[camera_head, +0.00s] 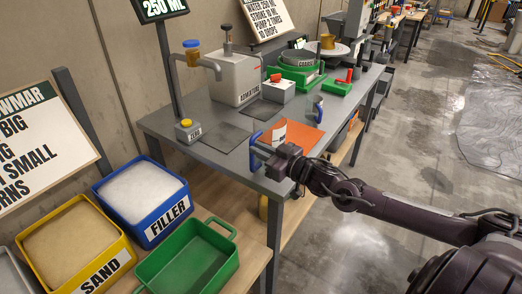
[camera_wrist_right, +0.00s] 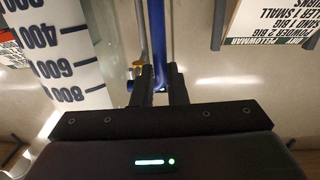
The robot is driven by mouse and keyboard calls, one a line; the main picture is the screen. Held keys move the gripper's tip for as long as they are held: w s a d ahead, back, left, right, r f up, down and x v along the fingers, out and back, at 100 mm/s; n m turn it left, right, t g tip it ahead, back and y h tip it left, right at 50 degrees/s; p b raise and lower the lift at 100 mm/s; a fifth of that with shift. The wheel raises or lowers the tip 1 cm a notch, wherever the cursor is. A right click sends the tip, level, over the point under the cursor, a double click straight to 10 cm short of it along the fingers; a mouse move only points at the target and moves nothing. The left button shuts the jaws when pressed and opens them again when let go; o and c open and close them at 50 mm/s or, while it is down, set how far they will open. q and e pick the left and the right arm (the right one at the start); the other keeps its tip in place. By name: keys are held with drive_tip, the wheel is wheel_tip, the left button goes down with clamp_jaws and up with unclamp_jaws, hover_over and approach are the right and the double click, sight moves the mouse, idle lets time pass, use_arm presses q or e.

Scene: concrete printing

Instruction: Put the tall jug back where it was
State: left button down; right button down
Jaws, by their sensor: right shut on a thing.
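The tall jug shows in the right wrist view as a pale body (camera_wrist_right: 62,45) with large dark graduation marks and a blue handle (camera_wrist_right: 158,45). My right gripper (camera_wrist_right: 160,88) is shut on that handle. In the head view my right gripper (camera_head: 275,160) is at the near end of the grey table (camera_head: 220,112), with the blue handle (camera_head: 254,152) at its fingers. The jug's body is hard to make out there, and I cannot tell whether its base touches the table. My left gripper is not in view.
Another blue handle (camera_head: 316,108) stands beyond the sheet. Filler (camera_head: 150,218), sand (camera_head: 78,245) and green (camera_head: 190,262) bins sit at lower left.

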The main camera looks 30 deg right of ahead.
drive_tip(key=c, duration=1.4)
unclamp_jaws()
drive_tip(key=shift+c, duration=0.2)
